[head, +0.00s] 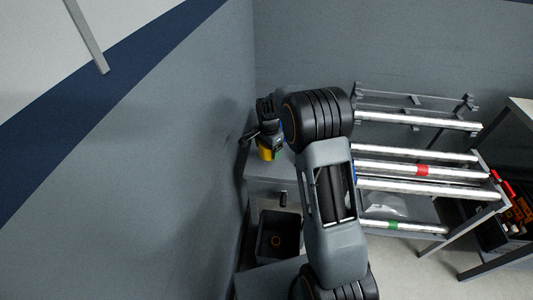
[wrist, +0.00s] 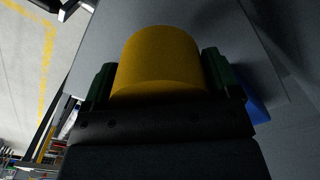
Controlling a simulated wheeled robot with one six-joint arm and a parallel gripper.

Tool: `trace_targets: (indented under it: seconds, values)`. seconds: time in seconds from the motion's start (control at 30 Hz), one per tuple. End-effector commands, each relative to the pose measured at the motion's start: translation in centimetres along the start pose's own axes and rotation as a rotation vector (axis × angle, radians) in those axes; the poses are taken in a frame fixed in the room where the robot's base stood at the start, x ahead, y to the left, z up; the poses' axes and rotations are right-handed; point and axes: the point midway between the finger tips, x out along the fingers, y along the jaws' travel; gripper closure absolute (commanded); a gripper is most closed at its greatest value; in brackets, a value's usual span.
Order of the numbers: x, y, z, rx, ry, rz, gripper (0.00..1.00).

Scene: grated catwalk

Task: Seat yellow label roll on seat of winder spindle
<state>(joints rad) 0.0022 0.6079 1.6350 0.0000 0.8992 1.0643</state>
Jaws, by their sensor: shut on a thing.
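My gripper (head: 268,146) is in the head view, left of my arm's dark wrist joint and close to the grey wall. It is shut on the yellow label roll (head: 265,154), which hangs below it above a grey surface. In the wrist view the yellow roll (wrist: 160,60) sits between the two dark green fingers, with one finger on each side. I cannot clearly identify the winder spindle; a small dark post (head: 283,199) stands lower down, and a dark part (head: 247,136) shows by the wall, left of the gripper. My arm hides some of this area.
A dark open bin (head: 262,250) with an orange ring inside stands below. A rack of metal rollers (head: 420,169), with red and green bands, is at the right. Red and orange items (head: 516,205) lie beyond it. A blue thing (wrist: 254,108) shows behind the right finger.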

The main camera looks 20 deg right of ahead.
Motion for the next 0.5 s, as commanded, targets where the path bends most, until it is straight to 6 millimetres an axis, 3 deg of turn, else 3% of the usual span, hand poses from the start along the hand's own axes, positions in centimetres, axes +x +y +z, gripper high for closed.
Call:
trace_targets:
  seconds: [0.17, 0.5]
  values:
    - [0.7, -0.6, -0.1, 0.0, 0.0, 0.0, 0.45]
    - [4.1, -1.4, -0.3, 0.0, 0.0, 0.0, 0.45]
